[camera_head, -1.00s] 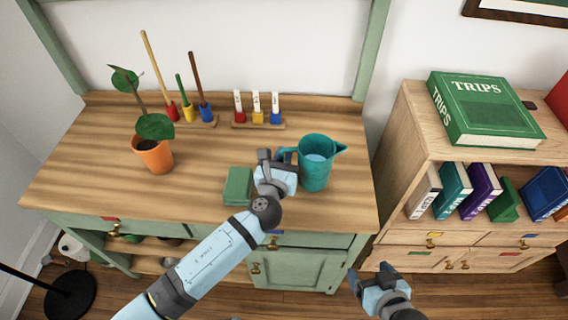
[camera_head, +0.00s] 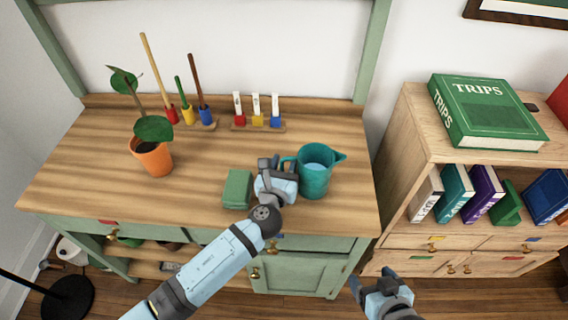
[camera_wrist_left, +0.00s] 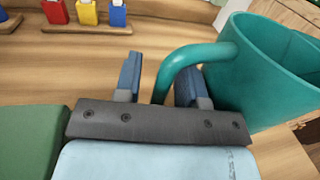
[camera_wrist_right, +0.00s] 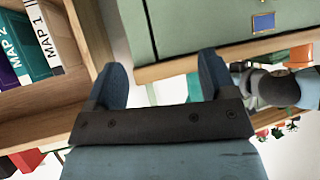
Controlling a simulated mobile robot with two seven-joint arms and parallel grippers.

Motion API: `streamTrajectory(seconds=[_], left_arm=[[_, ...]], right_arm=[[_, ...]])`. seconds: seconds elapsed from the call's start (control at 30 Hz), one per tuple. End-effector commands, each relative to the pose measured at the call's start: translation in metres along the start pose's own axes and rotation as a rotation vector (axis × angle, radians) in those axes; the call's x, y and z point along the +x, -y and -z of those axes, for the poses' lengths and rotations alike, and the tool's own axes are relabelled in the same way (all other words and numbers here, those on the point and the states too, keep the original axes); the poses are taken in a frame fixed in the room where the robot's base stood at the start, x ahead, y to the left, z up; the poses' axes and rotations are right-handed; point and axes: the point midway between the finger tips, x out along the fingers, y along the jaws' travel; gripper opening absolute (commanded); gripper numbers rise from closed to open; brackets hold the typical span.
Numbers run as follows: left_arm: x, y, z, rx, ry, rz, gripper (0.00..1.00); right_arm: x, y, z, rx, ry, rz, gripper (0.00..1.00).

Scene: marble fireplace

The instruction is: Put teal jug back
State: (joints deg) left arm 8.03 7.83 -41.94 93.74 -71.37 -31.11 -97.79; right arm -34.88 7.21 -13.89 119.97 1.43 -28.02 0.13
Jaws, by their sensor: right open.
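The teal jug (camera_head: 316,172) stands upright near the right end of the wooden desktop (camera_head: 90,165), its spout to the right and its handle to the left. It also shows large in the left wrist view (camera_wrist_left: 262,75). My left gripper (camera_head: 272,165) is at the handle. In the left wrist view its fingers (camera_wrist_left: 160,82) are apart, with the handle (camera_wrist_left: 168,72) running between them, close to the right finger; contact is unclear. My right gripper (camera_head: 368,274) is open and empty, low in front of the gap between desk and bookcase; its fingers also show apart (camera_wrist_right: 160,80).
A green block (camera_head: 237,188) lies just left of my left gripper. A potted plant (camera_head: 152,158), brush holders (camera_head: 187,115) and a rack of labelled coloured holders (camera_head: 257,118) stand farther back and left. The bookcase (camera_head: 400,170) stands right, with the TRIPS book (camera_head: 485,115) on top.

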Motion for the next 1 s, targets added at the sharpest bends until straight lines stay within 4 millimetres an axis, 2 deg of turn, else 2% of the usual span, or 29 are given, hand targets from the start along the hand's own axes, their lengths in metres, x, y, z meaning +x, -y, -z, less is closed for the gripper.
streamTrajectory(seconds=[0.17,0.4,0.6,0.8,1.0], left_arm=[[-0.021,0.0,-0.002,0.0,-0.002,0.001,0.37],[-0.073,0.0,-0.002,-0.001,-0.002,0.001,0.37],[-0.107,0.0,-0.002,0.0,-0.001,0.0,0.37],[-0.119,0.0,-0.002,-0.001,0.001,0.0,0.37],[-0.12,0.0,-0.002,0.0,0.001,0.0,0.37]], right_arm=[[-0.003,0.0,0.003,0.004,0.004,-0.001,0.78],[-0.003,-0.001,0.001,0.011,0.018,-0.002,0.78],[-0.004,-0.001,0.003,0.014,0.017,-0.003,0.78],[-0.004,-0.001,0.003,0.015,0.016,-0.003,0.78],[-0.004,-0.001,0.004,0.015,0.014,-0.003,0.78]])
